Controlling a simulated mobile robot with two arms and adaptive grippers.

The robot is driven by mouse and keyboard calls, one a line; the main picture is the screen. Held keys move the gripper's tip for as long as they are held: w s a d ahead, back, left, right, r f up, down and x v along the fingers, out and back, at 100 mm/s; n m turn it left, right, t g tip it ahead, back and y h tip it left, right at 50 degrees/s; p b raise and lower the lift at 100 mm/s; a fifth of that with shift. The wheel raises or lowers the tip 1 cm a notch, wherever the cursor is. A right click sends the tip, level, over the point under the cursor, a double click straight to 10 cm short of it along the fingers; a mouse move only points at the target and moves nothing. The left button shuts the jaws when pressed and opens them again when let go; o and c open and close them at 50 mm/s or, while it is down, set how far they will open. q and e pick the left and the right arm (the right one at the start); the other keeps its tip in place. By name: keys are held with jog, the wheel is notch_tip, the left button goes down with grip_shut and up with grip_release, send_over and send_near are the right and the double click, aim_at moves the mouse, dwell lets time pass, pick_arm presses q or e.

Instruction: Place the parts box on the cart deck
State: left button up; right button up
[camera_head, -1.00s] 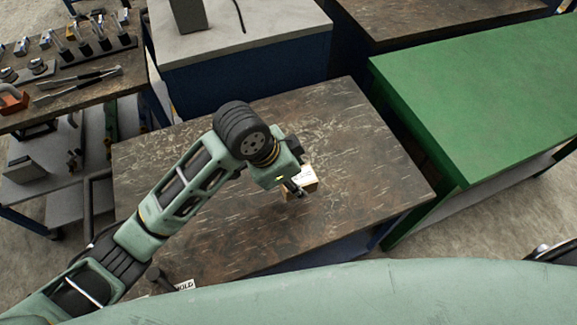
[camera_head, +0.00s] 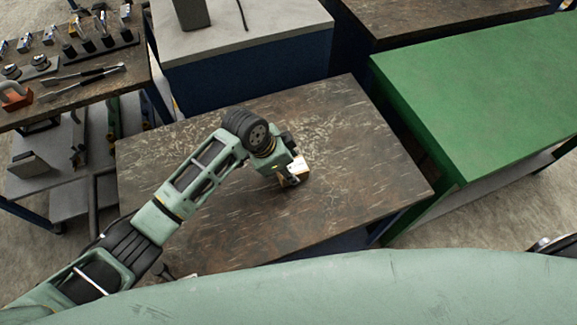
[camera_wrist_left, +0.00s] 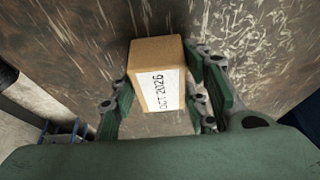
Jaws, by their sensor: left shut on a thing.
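The parts box is a small cardboard box (camera_head: 300,166) with a white label. My right gripper is not in view.
A tool cart (camera_head: 75,105) with pens, tweezers and small parts stands at the left. A grey-topped blue cabinet (camera_head: 250,35) is behind, and a green bench (camera_head: 480,95) is at the right. The brown top is mostly bare around the box.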

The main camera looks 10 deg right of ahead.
pick_arm(q)
jog(key=shift+f, duration=0.1)
jog(key=o, duration=1.5)
jog(key=shift+c, duration=0.2)
jog(key=b+v, duration=0.1)
jog(key=v, duration=1.1)
jog(key=shift+d, duration=0.1)
